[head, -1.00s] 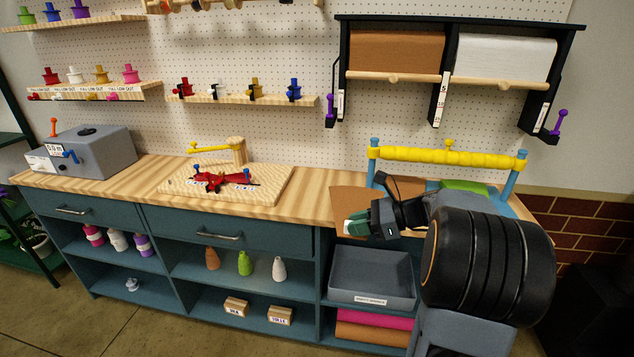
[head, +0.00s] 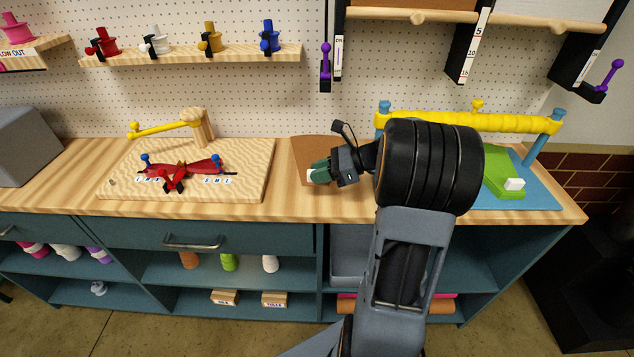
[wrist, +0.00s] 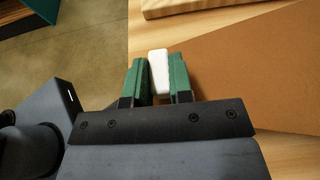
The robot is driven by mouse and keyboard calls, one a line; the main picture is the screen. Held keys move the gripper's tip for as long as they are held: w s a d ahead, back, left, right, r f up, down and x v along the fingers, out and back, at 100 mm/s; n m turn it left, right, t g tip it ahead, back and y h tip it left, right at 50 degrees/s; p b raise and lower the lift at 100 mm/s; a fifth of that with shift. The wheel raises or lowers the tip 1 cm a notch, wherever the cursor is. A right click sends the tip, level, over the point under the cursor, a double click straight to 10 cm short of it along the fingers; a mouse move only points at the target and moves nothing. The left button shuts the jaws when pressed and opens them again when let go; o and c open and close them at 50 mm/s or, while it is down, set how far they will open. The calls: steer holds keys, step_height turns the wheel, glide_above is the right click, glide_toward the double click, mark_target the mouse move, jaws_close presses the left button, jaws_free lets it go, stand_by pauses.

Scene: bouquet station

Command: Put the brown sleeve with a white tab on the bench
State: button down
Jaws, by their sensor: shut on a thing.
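The brown sleeve (head: 312,148) is a flat brown sheet over the bench top (head: 285,208), left of the blue mat. In the wrist view the sleeve (wrist: 250,70) spreads to the right of the fingers. Its white tab (wrist: 158,72) sits between the two green fingertips of my gripper (wrist: 156,80). In the head view my gripper (head: 318,175) is shut on the tab near the sleeve's front left. My arm hides the sleeve's right part. I cannot tell whether the sleeve touches the bench or hovers just above it.
A wooden board (head: 245,180) with a red jig stands close left. On the right, a yellow bar (head: 500,122) on blue posts spans a blue mat (head: 545,195), where a green sleeve (head: 500,165) with a white tab lies. Bare bench shows along the front edge.

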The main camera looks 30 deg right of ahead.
mark_target(319, 197)
steer(key=shift+f, duration=2.6)
steer(key=shift+f, duration=0.1)
steer(key=c, duration=1)
jaws_free()
